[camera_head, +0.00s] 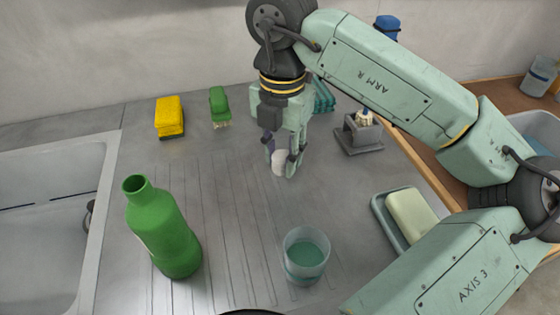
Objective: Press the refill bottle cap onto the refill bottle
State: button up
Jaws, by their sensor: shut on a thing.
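The green refill bottle (165,235) stands upright and open-necked on the drainboard at the lower left. My gripper (284,162) is above the middle of the drainboard, to the right of and behind the bottle. It points down and is shut on a small whitish thing (279,161), which looks like the refill bottle cap. The fingers hide part of the cap. The cap is apart from the bottle.
A cup of teal liquid (305,256) stands at the front. A yellow sponge (170,117) and a green brush (220,106) lie at the back. A grey holder (358,135) and a soap dish (386,222) are at right. The sink (100,190) is at left.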

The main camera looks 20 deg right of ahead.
aim_at(282, 156)
grip_shut()
jog(key=shift+r, duration=0.45)
dwell(0.5)
jog(key=shift+r+p, duration=0.95)
jog(key=shift+r, duration=0.7)
